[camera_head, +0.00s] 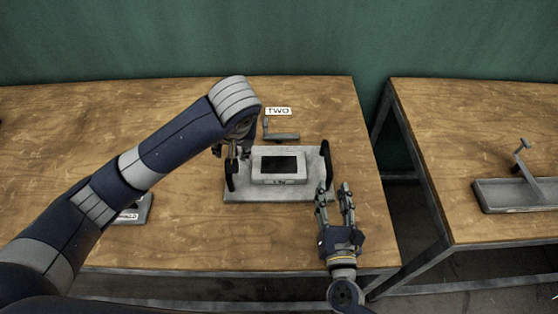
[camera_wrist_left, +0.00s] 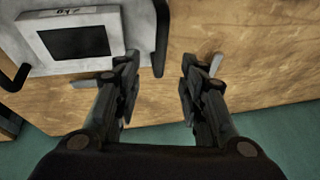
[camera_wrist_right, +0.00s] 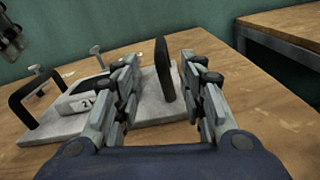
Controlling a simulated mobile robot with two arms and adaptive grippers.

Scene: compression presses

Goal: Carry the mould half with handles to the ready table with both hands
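The mould half, a pale grey plate (camera_head: 240,193) with a raised block and dark recess, lies flat on the wooden table. It has a black left handle (camera_head: 230,175) and a black right handle (camera_head: 325,160). My left gripper (camera_head: 234,153) is over the left handle, partly hidden by its arm; the left wrist view shows its fingers apart, with the handle (camera_wrist_left: 161,35) beyond them. My right gripper (camera_head: 334,192) is open and empty, just in front of the plate's right end. The right wrist view shows the right handle (camera_wrist_right: 164,72) ahead, between its fingers but apart from them.
A "TWO" label (camera_head: 278,111) and a grey lever piece (camera_head: 280,136) are behind the mould half. A labelled grey piece (camera_head: 140,211) is partly behind my left arm. Across a gap, a second wooden table (camera_head: 460,150) holds a grey base with a lever (camera_head: 515,193).

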